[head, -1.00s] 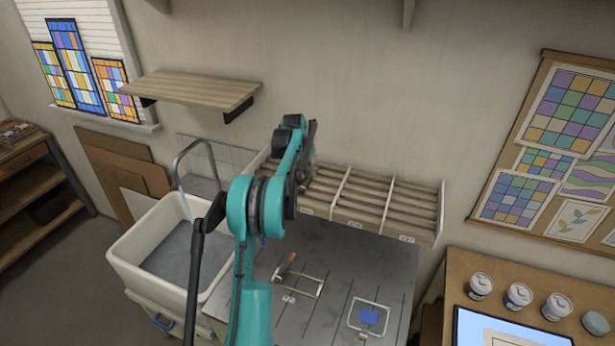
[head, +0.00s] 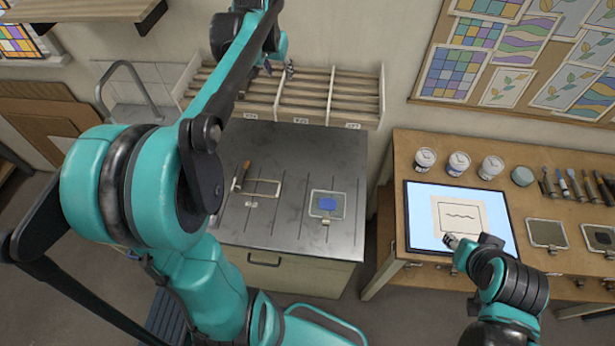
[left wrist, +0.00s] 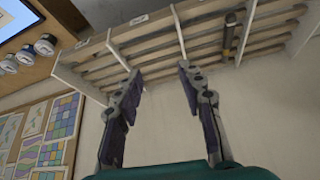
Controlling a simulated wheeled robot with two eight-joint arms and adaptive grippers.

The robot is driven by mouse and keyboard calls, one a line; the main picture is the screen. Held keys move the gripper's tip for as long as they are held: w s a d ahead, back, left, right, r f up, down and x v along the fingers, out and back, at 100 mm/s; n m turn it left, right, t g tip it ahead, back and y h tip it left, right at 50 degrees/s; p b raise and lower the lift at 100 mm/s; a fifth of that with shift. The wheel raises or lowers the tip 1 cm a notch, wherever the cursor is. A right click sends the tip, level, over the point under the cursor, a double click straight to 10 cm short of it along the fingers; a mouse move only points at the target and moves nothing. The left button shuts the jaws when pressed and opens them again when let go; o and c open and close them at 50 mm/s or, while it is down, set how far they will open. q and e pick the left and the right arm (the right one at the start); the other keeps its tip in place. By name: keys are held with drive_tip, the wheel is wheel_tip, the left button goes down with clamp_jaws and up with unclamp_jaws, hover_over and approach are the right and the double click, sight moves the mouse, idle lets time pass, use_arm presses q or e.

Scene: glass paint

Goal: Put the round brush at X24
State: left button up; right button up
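My left gripper (head: 279,69) is open and empty, in front of the slatted rack (head: 357,100) on the wall; its spread fingers also show in the left wrist view (left wrist: 160,75). In that view a slim brush-like tool (left wrist: 230,36) lies across the slats in one compartment, apart from the fingers. Several brushes (head: 563,186) lie on the right-hand bench; I cannot tell which is the round one. The rack's front carries small labels (head: 301,119), too small to read surely as X24. My right gripper (head: 452,241) is at the light panel's front edge, its fingers unclear.
A dark metal table (head: 290,160) below the rack holds a wooden-handled tool (head: 241,176), a wire frame and a tray with a blue piece (head: 327,203). The wooden bench (head: 400,165) holds the light panel (head: 425,215) and several jars (head: 458,164). A shelf (head: 85,15) juts out upper left.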

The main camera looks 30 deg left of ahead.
use_arm(q)
drive_tip(key=s+d+f+m+t, duration=0.1)
drive_tip(key=s+d+f, duration=0.3)
drive_tip(key=s+d, duration=0.5)
drive_tip(key=s+d+f+m+t+h, duration=0.1)
drive_tip(key=s+d+f, duration=0.4)
drive_tip(key=s+d, duration=0.5)
drive_tip(key=s, duration=0.4)
drive_tip(key=shift+s+d, duration=0.15)
drive_tip(key=shift+d, duration=0.15)
use_arm(e)
drive_tip(key=shift+a, duration=0.15)
